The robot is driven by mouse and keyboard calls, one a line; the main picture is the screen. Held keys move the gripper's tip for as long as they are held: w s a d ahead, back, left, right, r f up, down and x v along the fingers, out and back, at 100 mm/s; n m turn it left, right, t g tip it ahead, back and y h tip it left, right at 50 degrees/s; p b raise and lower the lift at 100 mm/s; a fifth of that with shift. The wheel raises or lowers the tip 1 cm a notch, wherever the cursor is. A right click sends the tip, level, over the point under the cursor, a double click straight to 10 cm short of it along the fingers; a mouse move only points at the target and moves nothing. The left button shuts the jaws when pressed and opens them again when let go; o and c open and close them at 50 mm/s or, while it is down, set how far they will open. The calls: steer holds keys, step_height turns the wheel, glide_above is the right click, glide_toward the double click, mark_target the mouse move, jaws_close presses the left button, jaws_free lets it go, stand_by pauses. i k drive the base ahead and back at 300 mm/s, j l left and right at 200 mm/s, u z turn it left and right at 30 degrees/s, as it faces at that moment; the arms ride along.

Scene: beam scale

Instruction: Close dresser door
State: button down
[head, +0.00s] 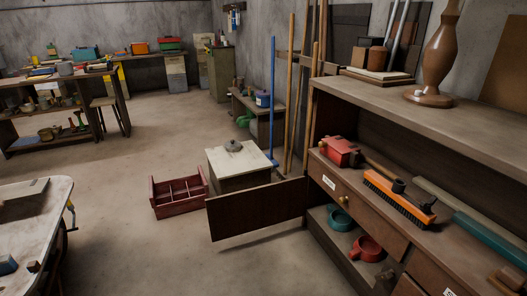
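The wooden dresser (420,112) stands along the right side in the head view. Its dark brown door (258,210) stands wide open, sticking out to the left from the dresser's far lower corner. The open lower compartment shows a teal pot (341,217) and a red pot (367,249). A drawer with a small brass knob (344,199) sits above this opening and looks shut. My gripper is not in view, and nothing is seen touching the door.
A red divided crate (178,195) and a pale-topped cabinet (238,161) stand close behind the door. An orange brush (399,198) lies on the dresser's middle shelf. A worktable (35,218) stands at left. The floor between is clear.

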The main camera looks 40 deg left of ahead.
mark_target(236, 213)
steer(key=i+j+u, duration=0.25)
steer(key=i+u, duration=0.15)
steer(key=i+j+u, duration=0.1)
steer(key=i+u, duration=0.75)
steer(key=i+l+u, duration=0.25)
steer(key=i+u, duration=0.15)
steer(key=i, duration=0.55)
steer(key=i+l+u, duration=0.15)
steer(key=i, duration=0.4)
steer(key=i+l, duration=0.1)
steer(key=i, duration=0.45)
steer(key=j+u, duration=0.05)
